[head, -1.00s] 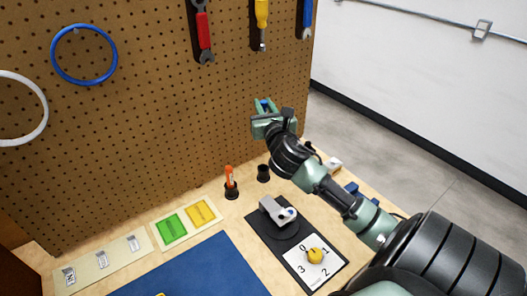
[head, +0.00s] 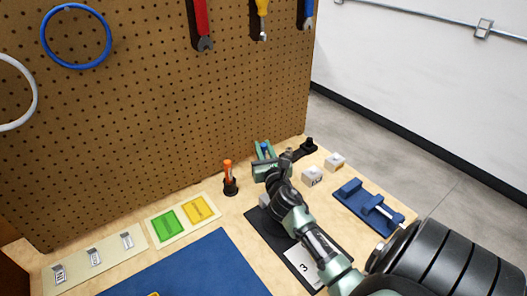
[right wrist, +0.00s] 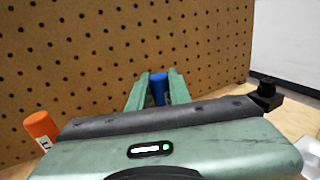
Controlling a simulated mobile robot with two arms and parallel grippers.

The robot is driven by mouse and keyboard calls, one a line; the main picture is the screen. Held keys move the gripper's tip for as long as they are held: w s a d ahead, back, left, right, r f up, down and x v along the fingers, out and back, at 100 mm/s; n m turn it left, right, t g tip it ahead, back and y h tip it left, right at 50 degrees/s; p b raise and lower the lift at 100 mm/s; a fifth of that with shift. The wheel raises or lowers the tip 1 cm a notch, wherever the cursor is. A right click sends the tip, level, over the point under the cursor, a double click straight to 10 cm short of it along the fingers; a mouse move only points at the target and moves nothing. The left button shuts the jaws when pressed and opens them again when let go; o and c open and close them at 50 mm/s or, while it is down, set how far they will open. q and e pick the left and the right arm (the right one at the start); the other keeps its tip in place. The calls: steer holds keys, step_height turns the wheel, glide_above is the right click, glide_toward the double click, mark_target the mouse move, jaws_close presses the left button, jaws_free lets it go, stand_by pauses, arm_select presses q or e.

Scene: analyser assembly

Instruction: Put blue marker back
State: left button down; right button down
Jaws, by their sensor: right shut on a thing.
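My right gripper (head: 264,150) is shut on the blue marker (right wrist: 158,88), which shows between its two green fingers in the right wrist view. The marker's lower end is hidden by the gripper body. In the head view the gripper is low over the back of the table, right of the orange marker (head: 228,170), which stands upright in a black round holder (head: 230,188). The empty black holder is hidden behind my gripper and arm, so I cannot tell whether the blue marker touches it. My left gripper is not in view.
The pegboard (head: 150,120) rises close behind the gripper. Green (head: 170,223) and yellow (head: 200,210) pads lie left, with a blue mat (head: 190,268) in front. Small white blocks (head: 313,176) and a blue fixture (head: 365,207) stand right. My arm covers much of the black dial plate.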

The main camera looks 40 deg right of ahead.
steer(key=shift+f, duration=0.15)
steer(key=c, duration=1.3)
jaws_free()
steer(key=shift+r, duration=0.3)
steer(key=v, duration=1.2)
steer(key=shift+b, duration=0.3)
